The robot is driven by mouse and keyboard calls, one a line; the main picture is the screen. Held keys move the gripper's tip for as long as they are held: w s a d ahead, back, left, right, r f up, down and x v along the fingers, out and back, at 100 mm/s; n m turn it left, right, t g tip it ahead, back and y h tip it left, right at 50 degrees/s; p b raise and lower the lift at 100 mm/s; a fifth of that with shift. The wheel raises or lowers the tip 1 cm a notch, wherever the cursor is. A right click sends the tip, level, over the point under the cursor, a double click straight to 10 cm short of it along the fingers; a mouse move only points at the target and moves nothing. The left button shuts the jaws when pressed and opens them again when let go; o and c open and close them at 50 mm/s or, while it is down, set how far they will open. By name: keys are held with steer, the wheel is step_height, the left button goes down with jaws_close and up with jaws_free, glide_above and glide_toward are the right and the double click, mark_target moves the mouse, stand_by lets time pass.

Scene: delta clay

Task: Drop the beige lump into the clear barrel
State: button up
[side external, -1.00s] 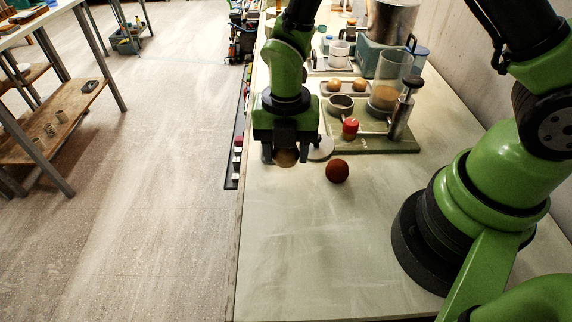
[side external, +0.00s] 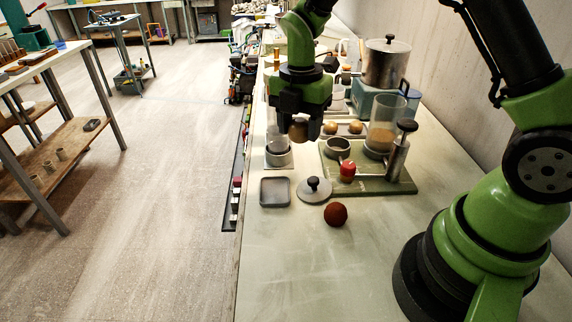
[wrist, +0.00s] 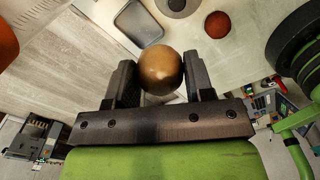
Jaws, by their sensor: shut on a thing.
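My gripper (side external: 298,126) is shut on the beige lump (side external: 298,132) and holds it in the air above the worktable. In the wrist view the round lump (wrist: 161,71) sits between the two dark fingers. The clear barrel (side external: 384,137) stands upright on a green board to the right of my gripper in the side view, with something tan low inside it. The lump is well apart from the barrel. I cannot see the barrel in the wrist view.
The green board (side external: 372,187) also bears a grey ring (side external: 338,148), a red-topped piece (side external: 347,170) and a metal plunger (side external: 400,152). A square tray (side external: 275,192), a knobbed lid (side external: 314,190) and a red-brown ball (side external: 335,214) lie in front. A metal pot (side external: 387,64) stands behind.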

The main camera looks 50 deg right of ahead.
steer(key=s+d+r+m, duration=0.2)
steer(key=d+r+m, duration=0.2)
steer(key=d, duration=0.5)
steer(key=s+d+r+m, duration=0.2)
steer(key=d+r+m, duration=0.25)
steer(key=d, duration=0.35)
steer(key=s+d+r+m, duration=0.3)
steer(key=d+m, duration=0.2)
steer(key=d, duration=0.4)
steer(key=shift+w+a+f, duration=0.1)
steer(key=shift+w+f, duration=0.05)
steer(key=shift+f, duration=1.25)
steer(key=shift+w+a+f, duration=0.1)
steer(key=shift+w+f, duration=0.05)
steer(key=shift+f, duration=1.25)
steer(key=o, duration=1)
step_height(320, 180, up, 10)
